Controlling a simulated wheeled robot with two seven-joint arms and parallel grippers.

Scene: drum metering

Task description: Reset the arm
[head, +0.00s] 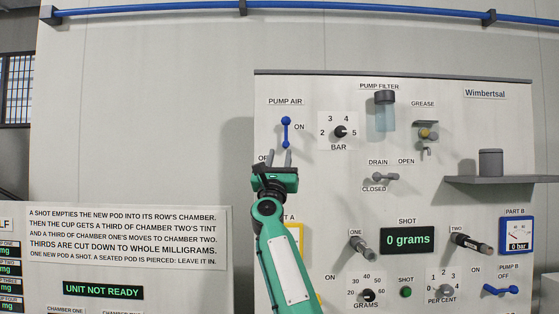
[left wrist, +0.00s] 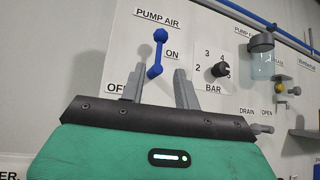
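My left gripper (head: 280,158) is raised in front of the panel, just below the blue pump air lever. Its two grey fingers stand apart with nothing between them; the left wrist view shows the open fingers (left wrist: 159,88) too. The blue pump air lever (head: 286,132) stands nearly upright beside the word ON. In the left wrist view the lever (left wrist: 157,53) lies beyond the fingertips and seems apart from them. The word OFF is partly hidden behind the gripper. My right gripper is in neither view.
The panel (head: 460,130) carries a bar knob (head: 340,132), a pump filter (head: 385,110), a drain lever (head: 385,177) and a "0 grams" display (head: 407,240). A shelf (head: 500,180) juts out at right with a grey canister (head: 490,162). A sign at left reads "UNIT NOT READY" (head: 102,290).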

